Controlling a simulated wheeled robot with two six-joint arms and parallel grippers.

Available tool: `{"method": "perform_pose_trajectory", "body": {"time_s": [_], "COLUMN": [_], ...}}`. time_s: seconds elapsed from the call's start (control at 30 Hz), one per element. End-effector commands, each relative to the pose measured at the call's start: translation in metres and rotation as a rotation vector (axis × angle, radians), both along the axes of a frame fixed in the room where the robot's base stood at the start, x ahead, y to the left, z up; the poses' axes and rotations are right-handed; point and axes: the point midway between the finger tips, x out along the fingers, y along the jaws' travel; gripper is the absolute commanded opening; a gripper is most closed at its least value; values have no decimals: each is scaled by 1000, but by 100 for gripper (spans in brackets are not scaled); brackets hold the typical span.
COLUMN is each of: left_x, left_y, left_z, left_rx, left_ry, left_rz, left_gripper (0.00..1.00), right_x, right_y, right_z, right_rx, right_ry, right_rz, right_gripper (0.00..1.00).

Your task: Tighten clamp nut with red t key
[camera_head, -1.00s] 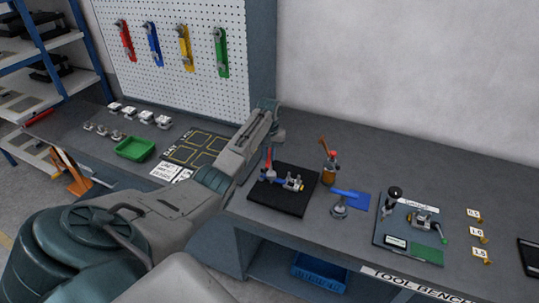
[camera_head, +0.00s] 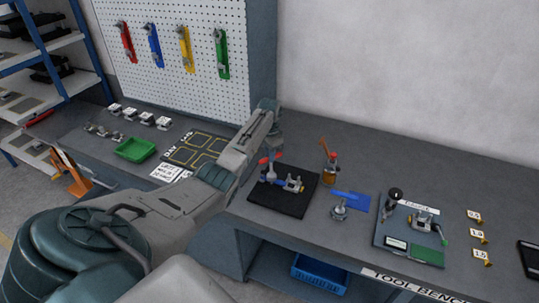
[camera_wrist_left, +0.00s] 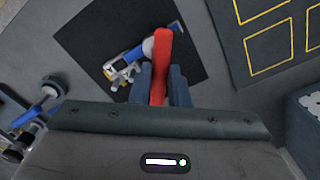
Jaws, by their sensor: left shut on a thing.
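The red T key (camera_head: 278,156) stands over the clamp (camera_head: 293,184) on a black mat (camera_head: 275,201). The ends of its red bar show in the head view, with a grey part below. In the left wrist view, the red bar (camera_wrist_left: 162,45) runs between the fingers of my left gripper (camera_wrist_left: 160,84), which is shut on it. The clamp (camera_wrist_left: 122,70), with its blue part, lies beside the bar on the mat. The key's lower end and the nut are hidden by the bar and gripper. My right gripper is not in view.
A green tray (camera_head: 135,149) and a yellow-marked mat (camera_head: 184,151) lie to the left. A pegboard (camera_head: 180,90) stands behind.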

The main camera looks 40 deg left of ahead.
Motion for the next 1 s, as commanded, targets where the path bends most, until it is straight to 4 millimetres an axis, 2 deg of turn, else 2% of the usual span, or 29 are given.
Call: {"method": "perform_pose_trajectory", "body": {"time_s": [0.3,0.6,0.87,1.0], "left_x": [1,3,3,5], "left_y": [1,1,1,1], "left_z": [1,1,2,2], "left_rx": [1,1,2,2], "left_ry": [-3,-2,-2,-3], "left_rz": [-14,-252,-266,-355], "left_gripper": [0,0,0,0], "right_x": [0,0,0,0], "right_y": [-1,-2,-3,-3], "right_z": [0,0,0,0], "right_rx": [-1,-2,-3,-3], "right_ry": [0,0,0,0], "right_rz": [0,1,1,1], "right_gripper": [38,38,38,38]}}
